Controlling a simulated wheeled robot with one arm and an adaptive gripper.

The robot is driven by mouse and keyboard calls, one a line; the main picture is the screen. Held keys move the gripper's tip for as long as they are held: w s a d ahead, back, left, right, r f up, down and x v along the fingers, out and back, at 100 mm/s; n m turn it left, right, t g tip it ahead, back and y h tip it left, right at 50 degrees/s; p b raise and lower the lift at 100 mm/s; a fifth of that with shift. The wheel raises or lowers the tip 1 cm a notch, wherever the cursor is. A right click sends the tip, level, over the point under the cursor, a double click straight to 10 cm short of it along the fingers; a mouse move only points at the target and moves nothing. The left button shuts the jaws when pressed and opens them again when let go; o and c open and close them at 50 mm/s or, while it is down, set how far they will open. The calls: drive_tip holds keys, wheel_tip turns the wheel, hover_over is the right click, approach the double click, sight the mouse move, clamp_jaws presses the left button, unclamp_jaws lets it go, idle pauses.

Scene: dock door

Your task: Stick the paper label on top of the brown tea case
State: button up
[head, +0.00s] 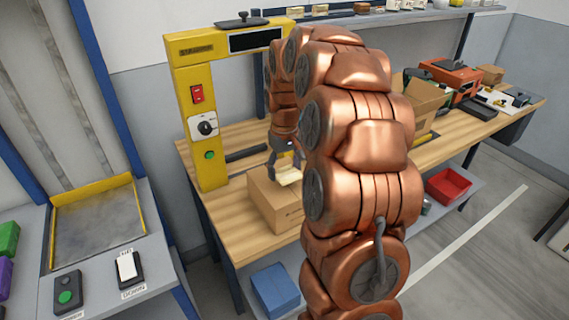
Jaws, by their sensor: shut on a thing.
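A brown box-shaped case (262,199), which I take for the tea case, sits on the wooden workbench in the head view. My gripper (285,172) points down over its top and is shut on a small pale paper label (289,178). The label is at or just above the case's top face; I cannot tell whether it touches. My copper-coloured arm hides the right part of the case and the bench behind it.
A yellow frame (200,130) with switches stands left of the case on the wooden bench (222,215). Another brown box (425,98) and an orange machine (452,75) stand farther right. A blue bin (274,290) and red tray (449,186) are lower down.

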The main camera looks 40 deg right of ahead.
drive_tip(key=shift+s+f+b, duration=0.1)
drive_tip(key=shift+f+b, duration=0.7)
drive_tip(key=shift+f, duration=1.35)
drive_tip(key=shift+o, duration=0.5)
drive_tip(key=shift+f, duration=0.1)
drive_tip(key=o, duration=0.6)
drive_tip(key=shift+o, duration=0.2)
drive_tip(key=shift+r, duration=0.2)
